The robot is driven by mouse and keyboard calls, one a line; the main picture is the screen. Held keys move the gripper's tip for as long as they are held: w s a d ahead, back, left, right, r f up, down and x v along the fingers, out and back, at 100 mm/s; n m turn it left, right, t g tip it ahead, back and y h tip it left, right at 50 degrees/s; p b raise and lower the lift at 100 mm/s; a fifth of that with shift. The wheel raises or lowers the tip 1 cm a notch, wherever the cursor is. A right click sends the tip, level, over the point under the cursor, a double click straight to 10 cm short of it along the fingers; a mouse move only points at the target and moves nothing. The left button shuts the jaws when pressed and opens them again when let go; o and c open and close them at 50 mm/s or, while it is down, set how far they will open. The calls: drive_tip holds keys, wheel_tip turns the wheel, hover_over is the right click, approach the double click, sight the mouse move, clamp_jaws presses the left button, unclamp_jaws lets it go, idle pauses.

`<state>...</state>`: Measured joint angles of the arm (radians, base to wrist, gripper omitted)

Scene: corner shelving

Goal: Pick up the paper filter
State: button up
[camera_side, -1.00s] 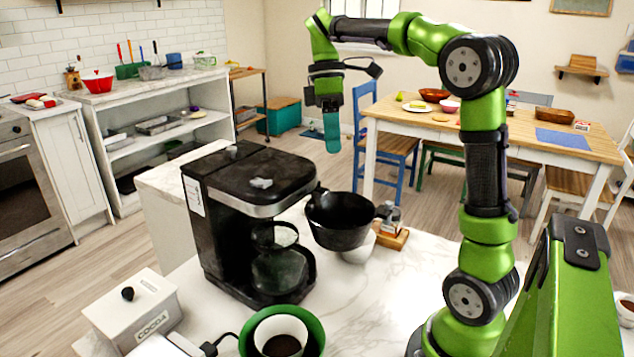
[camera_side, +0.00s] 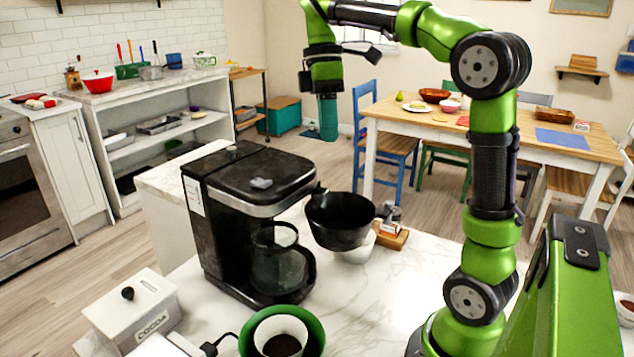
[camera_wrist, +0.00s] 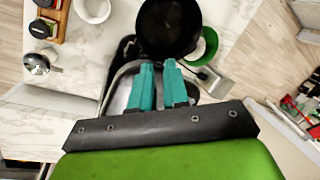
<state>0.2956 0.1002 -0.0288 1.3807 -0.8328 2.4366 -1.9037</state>
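A white paper filter (camera_side: 283,326) with dark grounds in it sits inside a green bowl (camera_side: 252,345) at the bottom of the side view. In the wrist view the filter (camera_wrist: 198,47) is partly hidden behind a black filter basket (camera_wrist: 166,30), with the green bowl (camera_wrist: 211,42) around it. My gripper (camera_side: 328,135) is high above and behind the coffee maker (camera_side: 250,215), well away from the filter, pointing down. In the wrist view its two teal fingers (camera_wrist: 158,64) have a small gap between them and hold nothing.
The black basket (camera_side: 338,222) stands right of the coffee maker above a white bowl (camera_side: 355,254). A cocoa box (camera_side: 135,308) is at the front left. The marble counter (camera_side: 385,310) is clear between the basket and my arm's base.

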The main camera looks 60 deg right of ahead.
drive_tip(key=w+d+f+m+y, duration=0.1)
drive_tip(key=w+d+f+m, duration=0.1)
drive_tip(key=d+f+m, duration=0.7)
drive_tip(key=w+d+f+m+y, duration=0.25)
drive_tip(key=d+f+m, duration=0.35)
drive_tip(key=f+m, duration=0.7)
drive_tip(key=shift+s+a+f+n+h, duration=0.15)
drive_tip(key=shift+a+f+n, duration=0.25)
drive_tip(key=shift+f, duration=0.65)
drive_tip(key=shift+s+a+f+n+h, duration=0.2)
drive_tip(key=shift+a+f+n, duration=0.2)
drive_tip(key=shift+f, duration=0.7)
drive_tip(key=shift+s+a+f+n+h, duration=0.15)
drive_tip(key=shift+a+f+n, duration=0.25)
drive_tip(key=shift+f, duration=0.65)
drive_tip(key=shift+f, duration=0.15)
clamp_jaws()
drive_tip(key=shift+c, duration=1)
unclamp_jaws()
drive_tip(key=o, duration=0.4)
drive_tip(key=shift+r, duration=0.2)
